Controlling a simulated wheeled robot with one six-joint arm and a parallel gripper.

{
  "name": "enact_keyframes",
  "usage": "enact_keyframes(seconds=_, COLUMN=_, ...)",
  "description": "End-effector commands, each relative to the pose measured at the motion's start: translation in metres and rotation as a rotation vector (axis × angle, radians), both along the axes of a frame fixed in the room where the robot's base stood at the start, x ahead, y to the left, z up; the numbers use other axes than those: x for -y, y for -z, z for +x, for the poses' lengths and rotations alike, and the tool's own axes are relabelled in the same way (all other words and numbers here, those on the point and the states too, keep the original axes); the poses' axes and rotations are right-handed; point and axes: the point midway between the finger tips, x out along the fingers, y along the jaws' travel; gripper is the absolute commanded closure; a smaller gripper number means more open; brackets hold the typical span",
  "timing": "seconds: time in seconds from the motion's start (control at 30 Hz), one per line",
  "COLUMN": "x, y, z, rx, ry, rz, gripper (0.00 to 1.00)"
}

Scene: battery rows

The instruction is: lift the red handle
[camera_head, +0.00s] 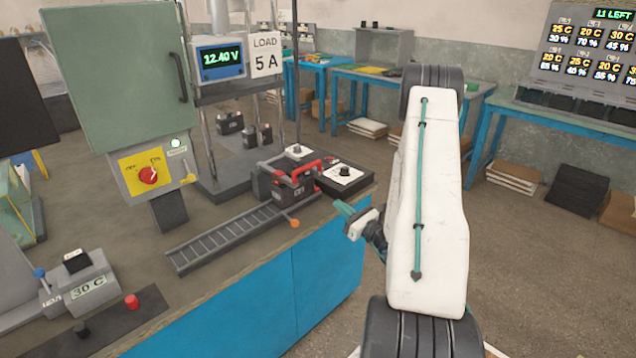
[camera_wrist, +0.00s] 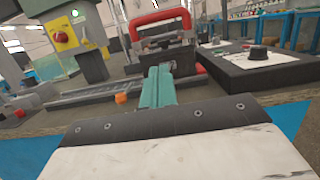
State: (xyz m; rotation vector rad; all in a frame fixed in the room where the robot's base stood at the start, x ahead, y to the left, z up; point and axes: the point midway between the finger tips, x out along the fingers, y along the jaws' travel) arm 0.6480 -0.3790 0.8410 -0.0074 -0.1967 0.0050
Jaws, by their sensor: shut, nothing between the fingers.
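The red handle (camera_head: 306,169) is an arched bar on a dark battery-like unit (camera_head: 283,190) at the right end of a ribbed track on the bench. In the wrist view the handle (camera_wrist: 160,17) stands upright at the top, beyond my fingertips. My gripper (camera_head: 343,208) has teal fingers and is to the right of the handle, apart from it, near the bench's right edge. In the wrist view my gripper (camera_wrist: 157,80) points toward the unit, its fingers shut and empty. The lower part of the unit is partly hidden by the fingers there.
A dark box with a black knob (camera_head: 344,171) sits right of the unit. The ribbed track (camera_head: 222,241) runs left. A green cabinet (camera_head: 115,85) and a voltage display (camera_head: 221,58) stand behind. Open floor lies right of the bench.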

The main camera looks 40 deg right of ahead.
Motion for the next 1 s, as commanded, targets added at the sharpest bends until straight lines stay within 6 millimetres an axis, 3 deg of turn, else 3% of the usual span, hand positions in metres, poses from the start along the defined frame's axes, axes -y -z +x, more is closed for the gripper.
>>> enact_keyframes(seconds=0.17, x=-0.001, y=-0.004, z=0.017, rx=0.001, ry=-0.004, rz=-0.003, gripper=1.0)
enact_keyframes(seconds=0.6, x=-0.002, y=-0.025, z=0.103, rx=0.003, ry=-0.003, rz=-0.004, gripper=1.0)
enact_keyframes(seconds=0.8, x=-0.001, y=-0.047, z=0.116, rx=0.001, ry=-0.002, rz=-0.001, gripper=1.0)
enact_keyframes(seconds=1.0, x=-0.002, y=-0.053, z=0.12, rx=0.0, ry=-0.001, rz=0.0, gripper=1.0)
